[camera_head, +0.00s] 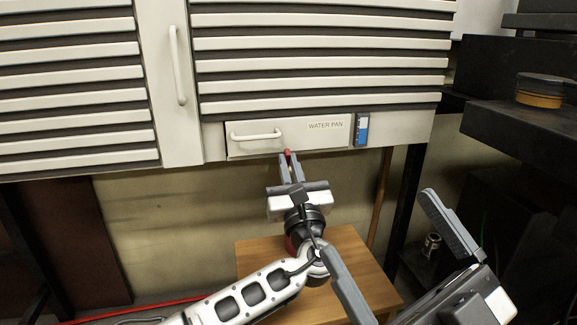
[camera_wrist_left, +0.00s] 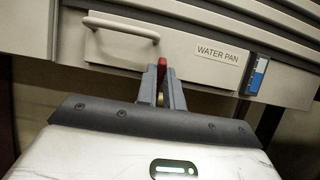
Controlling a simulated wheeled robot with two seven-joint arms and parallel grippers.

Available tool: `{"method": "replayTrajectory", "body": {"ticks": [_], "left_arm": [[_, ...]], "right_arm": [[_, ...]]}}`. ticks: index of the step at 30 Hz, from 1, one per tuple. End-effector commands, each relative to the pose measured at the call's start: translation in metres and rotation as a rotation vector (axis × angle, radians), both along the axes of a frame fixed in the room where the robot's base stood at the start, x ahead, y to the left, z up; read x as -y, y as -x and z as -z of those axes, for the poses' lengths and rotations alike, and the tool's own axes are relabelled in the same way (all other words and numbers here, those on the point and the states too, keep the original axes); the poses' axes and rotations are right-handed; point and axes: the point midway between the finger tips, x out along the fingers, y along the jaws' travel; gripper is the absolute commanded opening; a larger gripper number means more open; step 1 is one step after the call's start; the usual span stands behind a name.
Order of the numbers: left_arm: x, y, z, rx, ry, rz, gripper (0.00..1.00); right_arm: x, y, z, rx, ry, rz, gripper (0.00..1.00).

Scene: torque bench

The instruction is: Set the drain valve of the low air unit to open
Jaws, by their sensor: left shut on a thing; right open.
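The low air unit (camera_head: 400,125) is a pale louvred cabinet with a drawer front marked WATER PAN (camera_head: 300,137); the drawer also shows in the left wrist view (camera_wrist_left: 185,68). A small red valve handle (camera_head: 287,152) sits at the drawer's lower edge, and it shows red between the fingertips in the left wrist view (camera_wrist_left: 162,66). My left gripper (camera_head: 289,160) is shut on this red handle from below. The fingers hide most of the handle and the valve body, so its exact angle is hard to tell. My right gripper (camera_head: 455,235) is open and empty at the lower right, away from the unit.
A white drawer handle (camera_head: 256,135) and a blue-and-white level gauge (camera_head: 362,129) flank the label. A wooden stool or small table (camera_head: 345,265) stands below. Dark shelves (camera_head: 530,125) with a round orange-and-black tin (camera_head: 540,92) are at the right. A metal can (camera_head: 432,243) sits lower right.

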Motion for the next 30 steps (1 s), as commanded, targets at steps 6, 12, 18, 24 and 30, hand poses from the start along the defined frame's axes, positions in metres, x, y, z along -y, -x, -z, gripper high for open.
{"method": "replayTrajectory", "body": {"ticks": [6, 12, 18, 24, 30], "left_arm": [[0.0007, 0.0023, 0.0063, 0.104, -0.037, -0.002, 0.00], [0.0012, 0.0036, 0.0077, 0.155, -0.052, -0.001, 0.00], [0.0010, 0.0038, 0.0080, 0.168, -0.055, -0.001, 0.00], [0.0010, 0.0037, 0.0078, 0.168, -0.055, -0.001, 0.00], [0.0009, 0.0038, 0.0077, 0.167, -0.055, -0.001, 0.31]], "right_arm": [[-0.0007, 0.0032, -0.0040, 0.049, 0.009, 0.002, 1.00], [-0.0009, 0.0044, -0.0058, 0.067, 0.012, 0.003, 1.00], [-0.0011, 0.0047, -0.0061, 0.069, 0.012, 0.003, 1.00], [-0.0011, 0.0048, -0.0062, 0.070, 0.012, 0.002, 1.00], [-0.0012, 0.0049, -0.0063, 0.070, 0.012, 0.002, 1.00]]}}
